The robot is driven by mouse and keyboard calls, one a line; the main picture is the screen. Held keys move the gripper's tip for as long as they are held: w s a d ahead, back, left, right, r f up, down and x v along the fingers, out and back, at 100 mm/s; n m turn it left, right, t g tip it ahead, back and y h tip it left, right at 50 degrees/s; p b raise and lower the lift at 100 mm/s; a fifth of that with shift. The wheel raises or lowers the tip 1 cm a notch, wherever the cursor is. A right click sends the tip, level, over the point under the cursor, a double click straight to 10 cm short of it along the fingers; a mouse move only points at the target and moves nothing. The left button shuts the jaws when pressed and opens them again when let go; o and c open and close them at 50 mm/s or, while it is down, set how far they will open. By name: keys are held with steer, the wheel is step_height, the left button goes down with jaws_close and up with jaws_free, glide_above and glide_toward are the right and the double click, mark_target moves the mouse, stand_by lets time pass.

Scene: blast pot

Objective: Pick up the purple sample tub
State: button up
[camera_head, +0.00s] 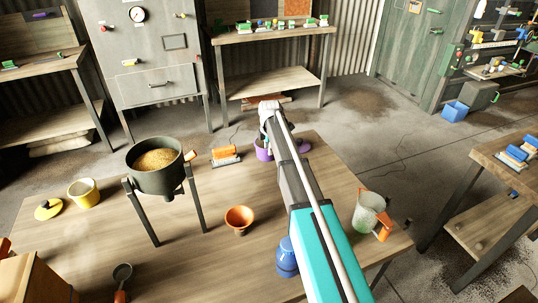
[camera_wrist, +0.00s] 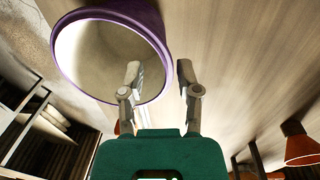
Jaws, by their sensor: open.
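The purple sample tub (camera_head: 262,151) stands on the wooden table, partly hidden behind my arm in the head view. In the wrist view the tub (camera_wrist: 62,52) is large at the upper left, its open mouth with purple rim and pale inside facing the camera. My gripper (camera_wrist: 158,76) is open and empty. One finger overlaps the tub's mouth and the other is outside the rim, over the table, so the rim lies between them in the picture. I cannot tell whether either finger touches the tub. In the head view my fingertips are hidden.
A purple disc (camera_head: 304,146) lies right of the tub. An orange-handled brush (camera_head: 225,155) and a hopper of grain (camera_head: 156,170) on legs stand to the left. A terracotta pot (camera_head: 239,219), blue jar (camera_head: 287,258) and clear jug (camera_head: 369,212) stand nearer.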

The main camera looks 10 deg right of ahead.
steer(key=shift+w+f+b, duration=0.1)
steer(key=shift+f+b, duration=0.9)
steer(key=shift+f, duration=0.35)
jaws_close()
